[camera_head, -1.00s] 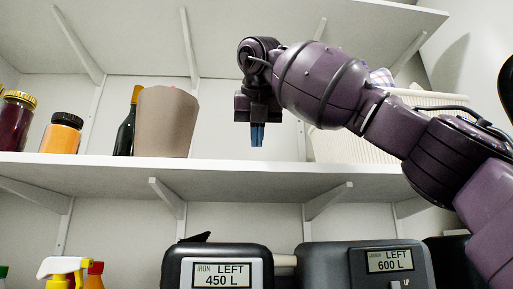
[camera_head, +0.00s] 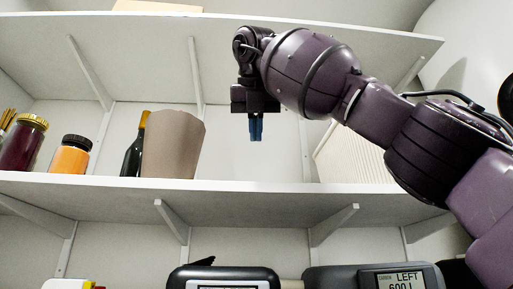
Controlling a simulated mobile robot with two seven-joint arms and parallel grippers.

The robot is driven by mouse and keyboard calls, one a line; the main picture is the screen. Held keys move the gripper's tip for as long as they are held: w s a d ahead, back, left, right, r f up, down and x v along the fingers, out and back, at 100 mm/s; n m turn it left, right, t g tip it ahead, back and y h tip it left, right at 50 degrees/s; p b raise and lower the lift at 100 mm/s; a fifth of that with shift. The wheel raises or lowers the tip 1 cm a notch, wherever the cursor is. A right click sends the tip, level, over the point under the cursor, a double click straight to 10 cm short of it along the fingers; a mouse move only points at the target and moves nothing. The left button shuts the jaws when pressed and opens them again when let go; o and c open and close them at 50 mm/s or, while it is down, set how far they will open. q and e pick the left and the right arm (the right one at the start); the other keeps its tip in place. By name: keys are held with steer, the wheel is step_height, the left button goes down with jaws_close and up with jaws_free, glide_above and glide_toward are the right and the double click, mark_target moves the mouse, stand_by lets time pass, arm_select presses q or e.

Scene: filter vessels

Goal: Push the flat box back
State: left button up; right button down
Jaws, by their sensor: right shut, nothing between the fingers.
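A flat beige box edge (camera_head: 157,6) shows on the upper shelf at the top of the view; most of it is cut off by the frame, and I cannot be sure what it is. My right gripper (camera_head: 256,128) points down with its blue fingers shut and empty. It is in front of the gap between the two shelves, below the upper shelf and right of the beige box edge. My left gripper is not in view.
The upper shelf (camera_head: 300,33) has brackets below it. On the lower shelf (camera_head: 255,187) stand jars (camera_head: 70,155), a dark bottle (camera_head: 133,150), a brown-grey pot (camera_head: 172,145) and a pale ribbed basket (camera_head: 350,155). Dark units with displays (camera_head: 400,277) are below.

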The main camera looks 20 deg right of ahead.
steer(key=x, duration=0.9)
steer(key=shift+d+b, duration=0.1)
steer(key=shift+b, duration=0.25)
steer(key=shift+w+d+r+p, duration=0.1)
steer(key=shift+w+d+p, duration=0.1)
steer(key=shift+w+p, duration=0.3)
steer(key=shift+w+d+p, duration=0.15)
steer(key=shift+w+d, duration=0.05)
steer(key=shift+w, duration=0.45)
steer(key=shift+w+d, duration=0.1)
steer(key=shift+w, duration=0.45)
steer(key=shift+w+d, duration=0.15)
steer(key=shift+w, duration=0.05)
steer(key=shift+s, duration=0.1)
